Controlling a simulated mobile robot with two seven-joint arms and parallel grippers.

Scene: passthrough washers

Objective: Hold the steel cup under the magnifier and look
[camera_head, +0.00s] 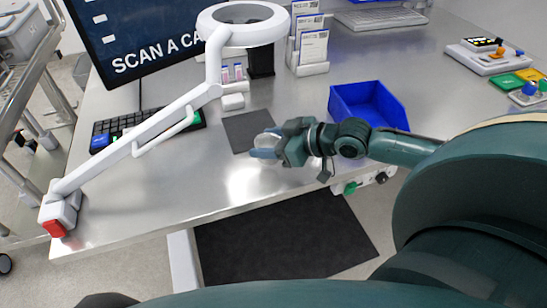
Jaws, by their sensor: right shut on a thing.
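The white ring magnifier (207,32) hangs on its jointed arm above the steel table, at the upper middle. My right gripper (266,147) comes in from the right and is shut on the steel cup (268,139). The cup is small and shiny, and the blue-grey fingers hide much of it. The gripper and cup show over the front right part of a dark square mat (238,132), in front of and below the magnifier ring in the picture. The cup is apart from the ring. My left gripper is not in view.
A blue bin (368,103) stands right of the gripper, behind my right forearm. A keyboard (107,128) and a monitor (125,45) are at the left. A card holder (310,67) stands at the back. The table front left of the gripper is clear.

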